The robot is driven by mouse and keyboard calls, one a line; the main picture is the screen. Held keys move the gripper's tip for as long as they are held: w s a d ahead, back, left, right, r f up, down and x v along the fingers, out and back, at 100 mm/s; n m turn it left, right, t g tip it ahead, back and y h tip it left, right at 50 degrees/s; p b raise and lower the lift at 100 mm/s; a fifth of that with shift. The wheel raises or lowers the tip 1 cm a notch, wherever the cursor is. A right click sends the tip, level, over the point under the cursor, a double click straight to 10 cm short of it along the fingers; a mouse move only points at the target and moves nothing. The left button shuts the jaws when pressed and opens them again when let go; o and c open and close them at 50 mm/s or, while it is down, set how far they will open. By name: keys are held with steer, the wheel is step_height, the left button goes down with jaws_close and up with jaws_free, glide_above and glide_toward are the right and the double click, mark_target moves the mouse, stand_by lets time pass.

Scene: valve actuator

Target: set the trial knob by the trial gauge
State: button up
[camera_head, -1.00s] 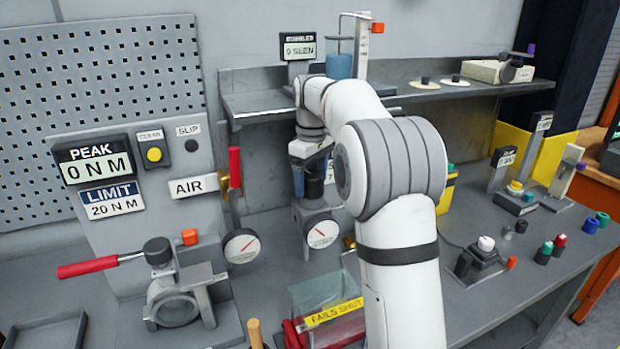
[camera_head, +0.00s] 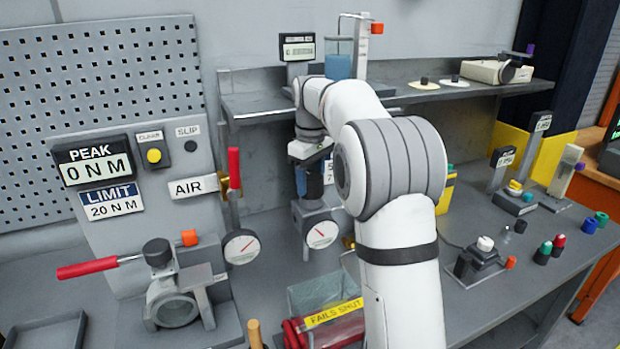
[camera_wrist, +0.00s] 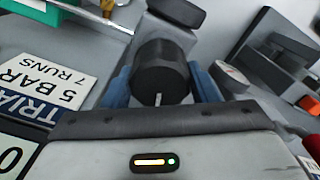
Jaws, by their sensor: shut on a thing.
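My gripper (camera_wrist: 163,88) is shut on the black trial knob in the wrist view, with a blue finger on each side of it. The knob (camera_wrist: 160,70) has a white mark on its edge that points toward the gripper's palm. A round white gauge (camera_head: 320,233) with a red needle sits just below the gripper. A trial sign reading 5 BAR, 7 RUNS (camera_wrist: 45,80) lies to the left in the wrist view.
A second round gauge (camera_head: 241,246) stands to the left, beside a red-handled lever (camera_head: 234,168). A clamp with a red handle (camera_head: 88,267) is further left. A clear bin labelled FAILS SHUT (camera_head: 325,298) is in front. A shelf (camera_head: 270,104) runs behind.

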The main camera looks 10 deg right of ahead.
steer(key=shift+r, duration=0.1)
steer(key=m+p, duration=0.2)
steer(key=m, duration=0.3)
steer(key=shift+p, duration=0.4)
steer(key=m+p, duration=0.2)
steer(key=m, duration=0.4)
stand_by(0.3)
steer(key=o, duration=1)
